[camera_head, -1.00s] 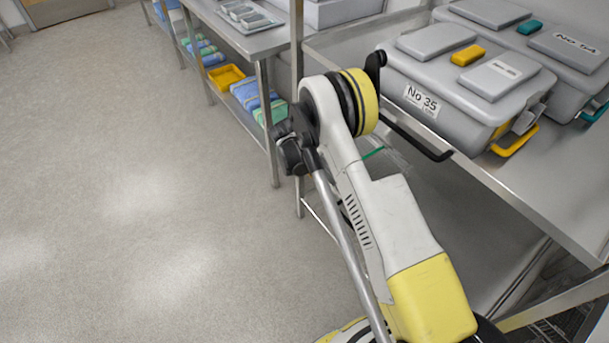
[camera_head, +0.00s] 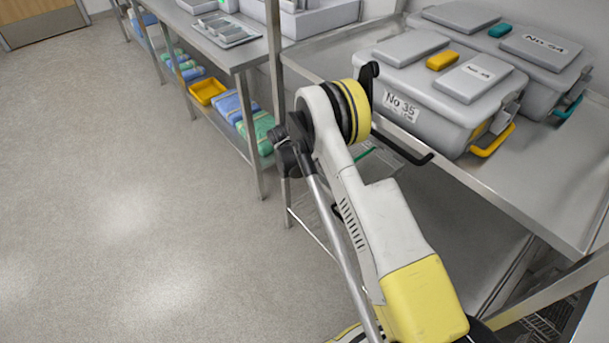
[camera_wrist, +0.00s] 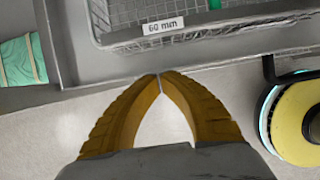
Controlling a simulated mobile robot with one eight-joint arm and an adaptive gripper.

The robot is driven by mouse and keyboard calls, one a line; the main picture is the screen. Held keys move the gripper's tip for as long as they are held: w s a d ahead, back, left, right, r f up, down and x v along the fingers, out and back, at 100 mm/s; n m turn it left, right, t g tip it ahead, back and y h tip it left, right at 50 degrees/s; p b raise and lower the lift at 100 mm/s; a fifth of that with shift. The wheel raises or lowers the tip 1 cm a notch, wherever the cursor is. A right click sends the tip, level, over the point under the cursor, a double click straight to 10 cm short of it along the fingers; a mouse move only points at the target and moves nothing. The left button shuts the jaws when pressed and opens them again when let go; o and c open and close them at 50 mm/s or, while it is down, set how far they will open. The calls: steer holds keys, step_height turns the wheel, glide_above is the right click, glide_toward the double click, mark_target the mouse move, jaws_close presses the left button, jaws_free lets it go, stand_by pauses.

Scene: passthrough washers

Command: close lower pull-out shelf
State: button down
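A wire basket (camera_wrist: 200,20) with a "60 mm" label stands behind a grey metal front edge (camera_wrist: 200,72) in the wrist view. This looks like the lower pull-out shelf. In the head view, wire mesh (camera_head: 385,158) shows below the upper shelf (camera_head: 520,185), partly behind my arm. My gripper (camera_wrist: 159,76) has two yellow ribbed fingers whose tips meet. Nothing shows between them. The tips appear close to the grey front edge; whether they touch it is unclear. My gripper is hidden in the head view.
The upper shelf holds grey bins, including No 35 (camera_head: 402,107), and a black handle (camera_head: 405,150) shows at its front. A steel table (camera_head: 240,55) stands to the left, with a yellow tray (camera_head: 207,91) and wrapped packs below. The floor (camera_head: 120,200) at left is clear.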

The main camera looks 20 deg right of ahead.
steer(key=s+a+r+p, duration=0.3)
steer(key=a+r+p, duration=0.1)
steer(key=a+r, duration=0.3)
step_height(320, 180, up, 2)
steer(key=shift+r, duration=0.15)
